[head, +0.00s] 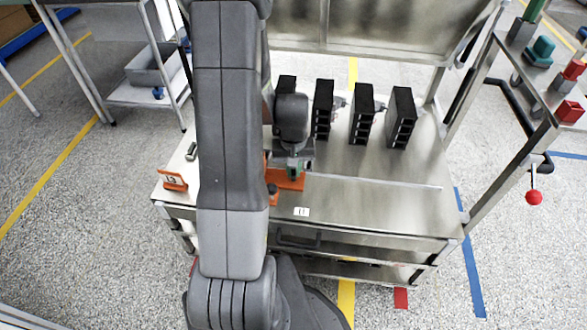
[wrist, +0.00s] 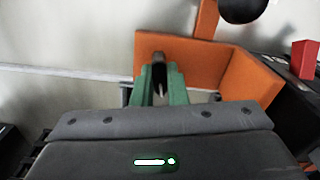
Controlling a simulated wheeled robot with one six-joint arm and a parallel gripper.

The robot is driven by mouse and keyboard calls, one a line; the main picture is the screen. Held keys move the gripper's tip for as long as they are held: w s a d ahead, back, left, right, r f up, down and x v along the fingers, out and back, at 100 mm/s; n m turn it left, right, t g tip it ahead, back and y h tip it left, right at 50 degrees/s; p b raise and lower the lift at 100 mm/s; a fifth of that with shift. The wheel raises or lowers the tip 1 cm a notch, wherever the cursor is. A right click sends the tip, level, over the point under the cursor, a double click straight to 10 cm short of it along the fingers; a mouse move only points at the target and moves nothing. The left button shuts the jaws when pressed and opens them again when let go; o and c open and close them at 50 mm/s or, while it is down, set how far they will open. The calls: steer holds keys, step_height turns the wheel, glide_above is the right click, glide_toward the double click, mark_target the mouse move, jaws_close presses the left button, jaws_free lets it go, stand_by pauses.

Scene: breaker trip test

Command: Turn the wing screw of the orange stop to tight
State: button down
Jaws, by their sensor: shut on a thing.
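The orange stop (head: 290,182) sits on the metal bench top, partly behind my arm. In the wrist view the orange stop (wrist: 190,62) shows as an upright wall with an angled side and a taller post. My gripper (wrist: 160,80) has green fingers, shut on a small dark piece, which appears to be the wing screw (wrist: 158,60), in front of the orange wall. In the head view my gripper (head: 296,171) is down at the stop, and the screw is hidden. How tight the screw is cannot be seen.
Several black breaker blocks (head: 362,113) stand in a row behind the stop. An orange marked plate (head: 173,180) and a small dark cylinder (head: 191,151) are on the left of the bench. A black round knob (wrist: 240,8) is near the stop. The bench's right front is clear.

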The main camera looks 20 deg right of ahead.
mark_target(294, 170)
steer(key=shift+m, duration=1.2)
steer(key=c, duration=1.4)
jaws_free()
steer(key=shift+c, duration=0.2)
step_height(294, 170, up, 14)
steer(key=p, duration=0.2)
steer(key=shift+p, duration=0.35)
steer(key=shift+f, duration=0.1)
step_height(294, 170, down, 14)
steer(key=b, duration=0.2)
steer(key=shift+b, duration=0.4)
